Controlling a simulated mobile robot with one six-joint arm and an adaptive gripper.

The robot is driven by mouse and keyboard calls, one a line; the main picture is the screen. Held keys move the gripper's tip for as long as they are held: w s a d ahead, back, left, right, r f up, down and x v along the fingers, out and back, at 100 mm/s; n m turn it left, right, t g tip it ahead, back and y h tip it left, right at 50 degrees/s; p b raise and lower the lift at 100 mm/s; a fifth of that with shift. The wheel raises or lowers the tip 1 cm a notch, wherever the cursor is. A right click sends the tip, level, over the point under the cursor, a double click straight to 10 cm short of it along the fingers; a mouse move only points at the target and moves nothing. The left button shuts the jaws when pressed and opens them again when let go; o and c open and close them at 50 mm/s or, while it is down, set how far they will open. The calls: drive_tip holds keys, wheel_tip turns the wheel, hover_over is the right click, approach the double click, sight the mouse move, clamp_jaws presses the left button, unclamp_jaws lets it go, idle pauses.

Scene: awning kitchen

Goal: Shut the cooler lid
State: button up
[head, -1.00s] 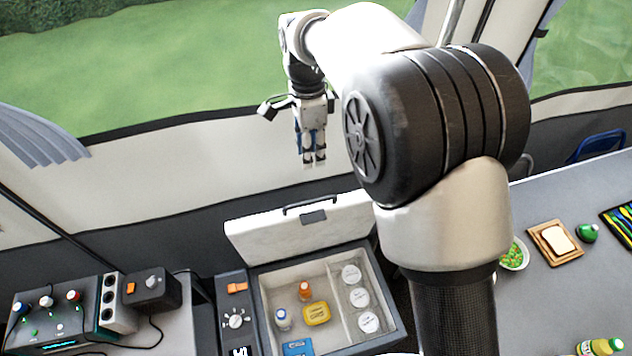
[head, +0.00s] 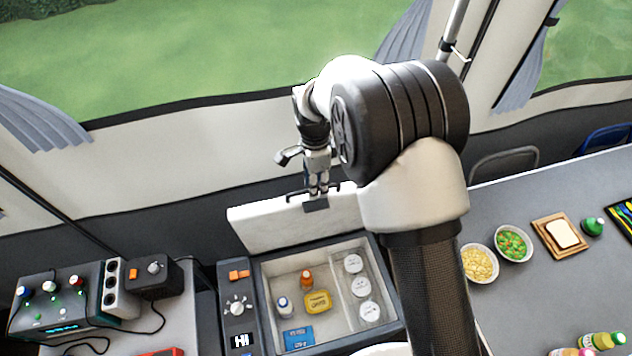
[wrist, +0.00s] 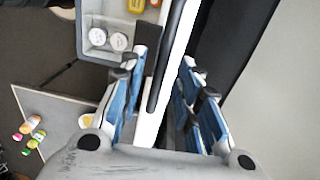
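The cooler (head: 262,318) has its white lid (head: 270,229) standing up open along the back, with a dark handle (head: 294,195) on the top edge. My gripper (head: 318,192) is at the lid's top edge, by the handle, pointing down. In the wrist view, my gripper (wrist: 166,72) is open, with its blue-padded fingers apart on either side of the lid's edge (wrist: 182,45) and handle (wrist: 163,65). Gaps show between fingers and lid; I cannot tell if anything touches. The cooler's inside shows several bottles, a yellow pack (head: 318,301), a blue pack (head: 298,338) and white-lidded tubs (head: 364,287).
A control box (head: 60,308) and power unit (head: 155,278) with cables stand left of the cooler. The right counter holds two bowls (head: 479,264), bread on a board (head: 559,235) and bottles (head: 600,342). A wall rises behind the lid.

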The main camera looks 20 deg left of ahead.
drive_tip(key=shift+c, duration=0.2)
clamp_jaws()
idle(0.6)
